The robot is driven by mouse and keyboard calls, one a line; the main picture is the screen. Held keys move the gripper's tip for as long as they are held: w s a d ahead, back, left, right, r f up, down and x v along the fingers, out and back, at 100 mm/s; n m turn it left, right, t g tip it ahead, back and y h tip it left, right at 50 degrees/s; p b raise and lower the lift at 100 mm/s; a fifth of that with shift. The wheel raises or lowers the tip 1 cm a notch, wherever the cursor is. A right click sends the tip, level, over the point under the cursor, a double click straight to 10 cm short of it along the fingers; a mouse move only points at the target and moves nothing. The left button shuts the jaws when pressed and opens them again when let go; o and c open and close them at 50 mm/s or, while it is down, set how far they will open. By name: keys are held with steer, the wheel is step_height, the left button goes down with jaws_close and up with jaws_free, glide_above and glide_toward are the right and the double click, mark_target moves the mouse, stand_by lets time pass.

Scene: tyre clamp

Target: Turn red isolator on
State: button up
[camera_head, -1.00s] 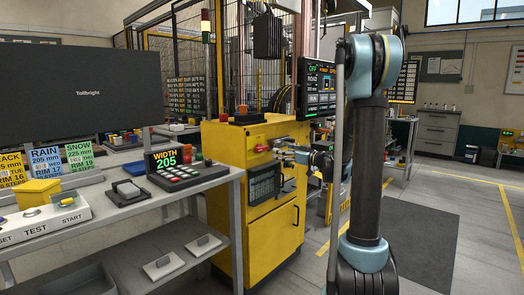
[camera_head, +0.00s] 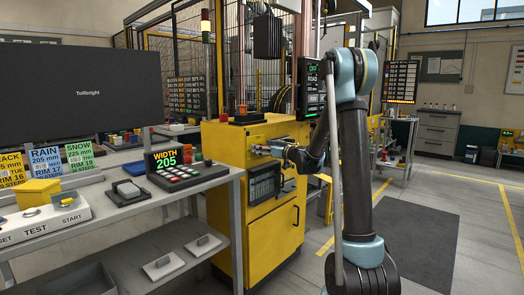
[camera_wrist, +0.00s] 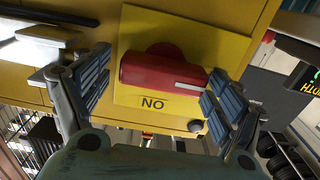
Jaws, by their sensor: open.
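The red isolator handle (camera_wrist: 165,73) sits on a yellow plate (camera_wrist: 135,98) in the wrist view. It lies nearly crosswise, with a red round part behind it. The word ON shows upside down on the plate, below the handle in the picture. My gripper (camera_wrist: 158,80) is open, with one ribbed finger near each end of the handle; I cannot tell whether they touch it. In the head view my gripper (camera_head: 264,150) is at the front of the yellow cabinet (camera_head: 228,165), and the isolator is largely hidden there.
A dark panel (camera_head: 265,185) and a cabinet door lie below the gripper. A screen (camera_head: 311,88) stands right of the cabinet top. The bench at left holds a control box (camera_head: 178,170) reading WIDTH 205.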

steer(key=c, duration=1.1)
steer(key=shift+m, duration=0.3)
steer(key=m, duration=0.4)
steer(key=shift+w+d, duration=0.2)
steer(key=shift+w, duration=0.05)
steer(key=m, duration=0.5)
steer(key=shift+w+d+f, duration=0.15)
steer(key=shift+w, duration=0.05)
steer(key=m, duration=0.4)
steer(key=shift+w+d+f, duration=0.1)
steer(key=shift+f, duration=0.1)
steer(key=shift+f+m, duration=0.2)
steer(key=shift+m, duration=1.9)
